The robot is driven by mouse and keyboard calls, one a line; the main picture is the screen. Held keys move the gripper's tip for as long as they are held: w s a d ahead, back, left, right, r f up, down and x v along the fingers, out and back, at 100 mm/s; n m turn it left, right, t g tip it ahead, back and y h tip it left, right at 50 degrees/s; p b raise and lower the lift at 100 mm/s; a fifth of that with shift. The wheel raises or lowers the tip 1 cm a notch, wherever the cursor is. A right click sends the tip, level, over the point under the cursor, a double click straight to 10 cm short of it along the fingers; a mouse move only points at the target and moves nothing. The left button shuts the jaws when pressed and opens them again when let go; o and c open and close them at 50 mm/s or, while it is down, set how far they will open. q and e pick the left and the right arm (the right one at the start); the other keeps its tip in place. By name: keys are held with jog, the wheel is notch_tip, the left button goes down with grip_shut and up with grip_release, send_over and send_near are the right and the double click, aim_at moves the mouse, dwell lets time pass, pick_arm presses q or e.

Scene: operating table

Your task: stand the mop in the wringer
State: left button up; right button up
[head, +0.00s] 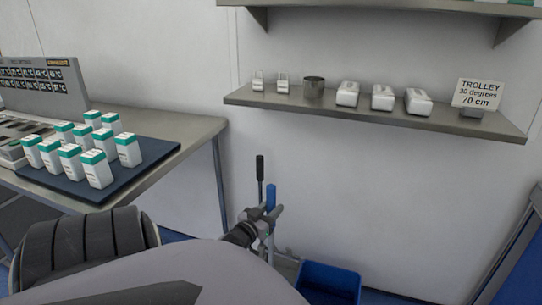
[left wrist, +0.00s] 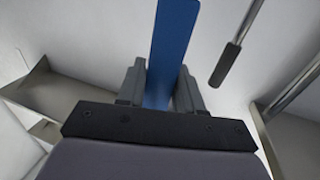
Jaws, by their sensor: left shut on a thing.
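My left gripper (head: 268,217) is low in front of the wall, in the middle of the head view. It is shut on the blue handle of the mop (head: 270,196), which stands roughly upright. In the left wrist view, the blue handle (left wrist: 173,45) rises between the two fingers (left wrist: 160,88). The lower part of the mop and its head are hidden. A blue bucket (head: 330,275), perhaps the wringer's, stands on the floor just right of the gripper. My right gripper is not in view.
A dark-gripped rod (head: 260,170) stands close behind the blue handle; a similar rod shows in the left wrist view (left wrist: 226,64). A table with a dark mat (head: 110,185) and several white-green boxes is at left. A wall shelf (head: 380,120) holds small items and a trolley sign (head: 478,94).

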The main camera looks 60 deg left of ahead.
pick_arm(q)
jog(key=o, duration=1.1)
jog(key=shift+f, duration=0.15)
jog(key=p+v, duration=0.1)
jog(key=v, duration=0.5)
jog(key=shift+s+d, duration=0.25)
jog(key=shift+s, duration=0.3)
